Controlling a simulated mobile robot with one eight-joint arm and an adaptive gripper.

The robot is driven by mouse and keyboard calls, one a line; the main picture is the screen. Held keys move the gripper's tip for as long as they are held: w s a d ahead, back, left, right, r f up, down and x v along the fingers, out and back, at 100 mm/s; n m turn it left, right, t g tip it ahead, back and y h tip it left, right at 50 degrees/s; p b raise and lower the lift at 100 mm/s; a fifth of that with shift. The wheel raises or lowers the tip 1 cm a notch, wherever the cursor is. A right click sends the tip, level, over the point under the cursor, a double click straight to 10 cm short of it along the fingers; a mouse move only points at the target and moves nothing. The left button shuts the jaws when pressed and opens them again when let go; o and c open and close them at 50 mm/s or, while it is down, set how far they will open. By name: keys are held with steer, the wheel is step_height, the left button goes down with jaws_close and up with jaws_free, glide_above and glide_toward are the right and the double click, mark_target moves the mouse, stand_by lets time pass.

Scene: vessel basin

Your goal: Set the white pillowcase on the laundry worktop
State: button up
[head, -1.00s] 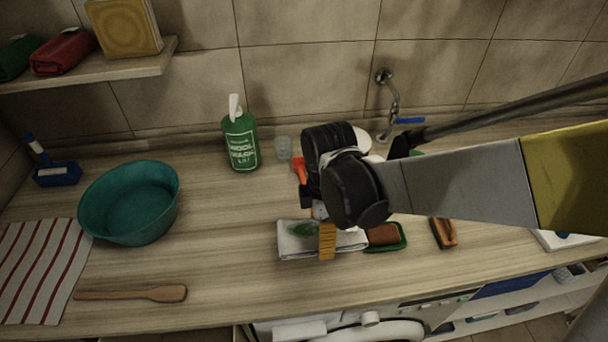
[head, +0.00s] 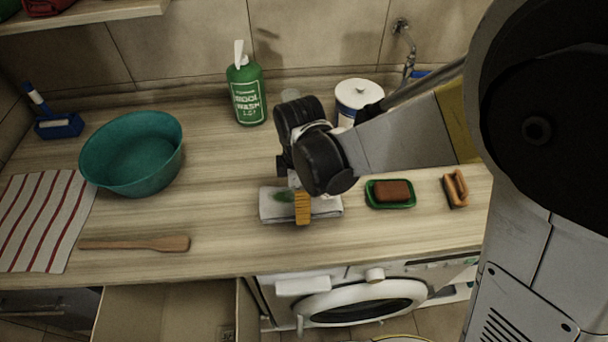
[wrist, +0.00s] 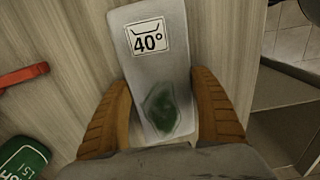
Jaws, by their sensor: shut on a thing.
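The white pillowcase (head: 272,207) is a folded pale cloth with a dark green patch. In the wrist view the pillowcase (wrist: 182,60) also shows a "40°" label. My gripper (head: 300,202) has orange ribbed fingers and is shut on it. In the wrist view one finger of my gripper (wrist: 162,85) lies on each side of the cloth. The laundry worktop (head: 225,215) is light striped wood and lies under the pillowcase. I cannot tell whether the cloth touches it. My wrist hides part of the cloth in the head view.
A green soap dish (head: 375,203) with a brown bar and a wooden brush (head: 455,188) lie to the right. A white-lidded tub (head: 358,92) and green wash bottle (head: 246,92) stand behind. A teal basin (head: 130,165), wooden spoon (head: 140,244) and striped cloth (head: 40,220) are left.

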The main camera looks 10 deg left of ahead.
steer(key=shift+f, duration=0.25)
steer(key=o, duration=1.4)
steer(key=shift+r, duration=0.1)
steer(key=shift+c, duration=0.2)
steer(key=shift+r, duration=0.1)
step_height(320, 180, up, 12)
steer(key=p, duration=0.4)
steer(key=s+d+r+m+t, duration=0.1)
steer(key=d+r+m+t, duration=0.1)
steer(key=d+m, duration=0.5)
steer(key=s+d+r+m+t, duration=0.2)
steer(key=d+r+m, duration=0.1)
steer(key=d+m, duration=0.4)
steer(key=s+d+r+m+t, duration=0.2)
steer(key=d+m, duration=0.4)
steer(key=d, duration=0.5)
steer(key=shift+s+d+r+m+t, duration=0.25)
steer(key=shift+r+m+t, duration=0.15)
steer(key=shift+r+t, duration=0.3)
